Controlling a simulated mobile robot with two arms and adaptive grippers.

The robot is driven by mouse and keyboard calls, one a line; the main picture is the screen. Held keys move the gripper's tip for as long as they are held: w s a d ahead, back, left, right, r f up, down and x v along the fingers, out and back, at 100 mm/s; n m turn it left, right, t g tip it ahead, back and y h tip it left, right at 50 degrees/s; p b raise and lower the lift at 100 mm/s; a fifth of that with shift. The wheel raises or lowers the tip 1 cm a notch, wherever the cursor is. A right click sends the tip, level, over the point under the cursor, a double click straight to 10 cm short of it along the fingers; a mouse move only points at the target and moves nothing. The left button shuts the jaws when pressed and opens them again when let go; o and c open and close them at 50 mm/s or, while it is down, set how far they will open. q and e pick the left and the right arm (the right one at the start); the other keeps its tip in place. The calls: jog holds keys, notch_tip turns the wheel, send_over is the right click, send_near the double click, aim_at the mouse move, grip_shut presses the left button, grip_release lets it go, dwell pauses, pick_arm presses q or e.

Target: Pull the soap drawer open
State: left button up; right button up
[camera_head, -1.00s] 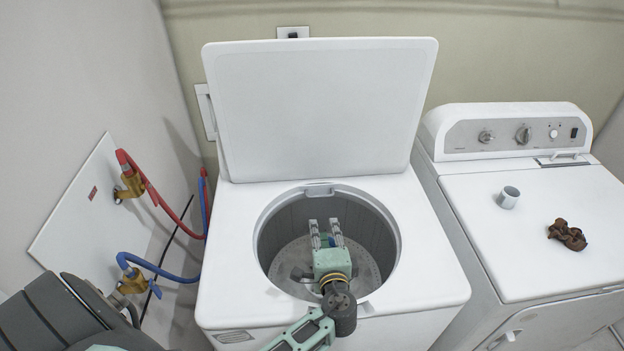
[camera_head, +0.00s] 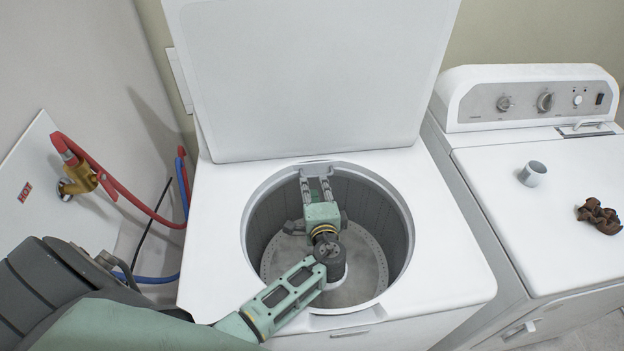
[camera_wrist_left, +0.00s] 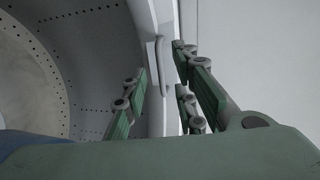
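The soap drawer (camera_head: 316,167) appears as a small pale handle at the back rim of the open washing machine's (camera_head: 215,240) tub. My left gripper (camera_head: 316,181) reaches across the tub and points at this handle, partly covering it. In the left wrist view, the handle (camera_wrist_left: 165,62) stands on the rim between the two open fingers (camera_wrist_left: 160,72). The fingers look apart and empty; I cannot tell whether either touches the handle. The drawer looks shut, flush with the rim. My right gripper is out of view.
The washer's raised lid (camera_head: 315,70) stands behind the tub. A dryer (camera_head: 530,225) is at the right, with a grey cup (camera_head: 533,173) and a crumpled brown thing (camera_head: 599,216) on top. Red (camera_head: 120,190) and blue hoses run along the left wall.

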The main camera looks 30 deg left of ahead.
aim_at(311, 177)
pick_arm(q)
jog(key=shift+x, duration=2.25)
grip_shut()
jog(key=shift+s+f, duration=0.1)
